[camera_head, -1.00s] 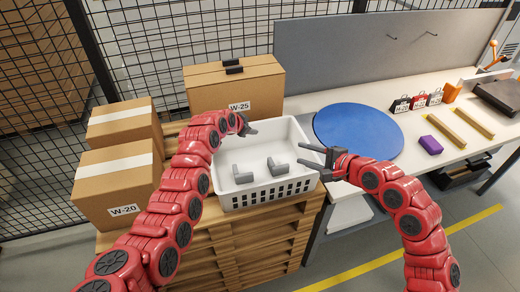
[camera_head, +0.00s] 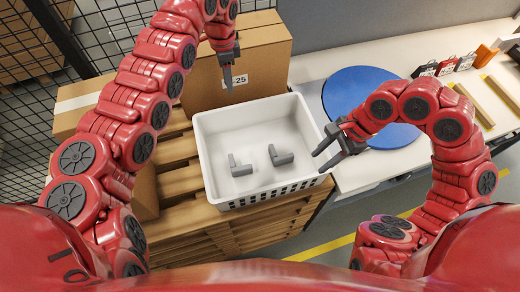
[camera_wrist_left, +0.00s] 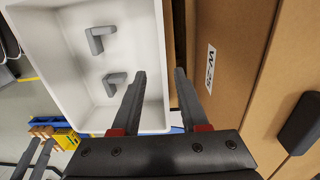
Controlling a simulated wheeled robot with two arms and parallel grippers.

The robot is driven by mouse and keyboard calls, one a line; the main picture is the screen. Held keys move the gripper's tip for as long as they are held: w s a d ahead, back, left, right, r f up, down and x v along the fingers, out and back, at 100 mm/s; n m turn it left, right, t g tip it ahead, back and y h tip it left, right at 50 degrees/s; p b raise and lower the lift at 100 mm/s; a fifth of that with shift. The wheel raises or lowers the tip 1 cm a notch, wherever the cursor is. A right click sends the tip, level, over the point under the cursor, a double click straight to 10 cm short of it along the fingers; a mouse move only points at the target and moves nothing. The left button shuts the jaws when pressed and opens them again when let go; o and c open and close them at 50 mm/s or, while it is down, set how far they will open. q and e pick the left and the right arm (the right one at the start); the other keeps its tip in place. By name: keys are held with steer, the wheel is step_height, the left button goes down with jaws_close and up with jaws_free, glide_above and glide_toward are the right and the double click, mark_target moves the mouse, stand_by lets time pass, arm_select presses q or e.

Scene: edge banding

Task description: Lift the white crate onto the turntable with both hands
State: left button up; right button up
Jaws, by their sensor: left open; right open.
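The white crate (camera_head: 222,150) sits on a wooden pallet stack in the head view, with two grey angled pieces (camera_head: 240,167) (camera_head: 279,157) inside. It also shows in the left wrist view (camera_wrist_left: 70,60). The blue turntable (camera_head: 345,92) lies on the white bench to the right of the crate and is empty. My left gripper (camera_head: 229,82) is open, pointing down near the crate's far side; in the left wrist view its fingers (camera_wrist_left: 158,74) lie either side of the crate's edge. My right gripper (camera_head: 325,150) is open beside the crate's right wall; contact cannot be told.
A large cardboard box (camera_head: 262,55) stands close behind the crate, near my left gripper. Other boxes (camera_head: 80,100) stand at left on the pallets (camera_head: 180,180). Small weights (camera_head: 445,66), wooden bars (camera_head: 475,105) and an orange item (camera_head: 486,52) lie on the bench at right.

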arm_select(q)
glide_above(236, 129)
steer(key=f, duration=1.7)
steer(key=shift+w+a+f, duration=0.15)
steer(key=shift+w+f, duration=0.1)
steer(key=shift+w, duration=0.05)
arm_select(e)
steer(key=x, duration=1.7)
steer(key=shift+w+f, duration=0.15)
steer(key=shift+f, duration=0.15)
arm_select(q)
jaws_close()
arm_select(e)
jaws_close()
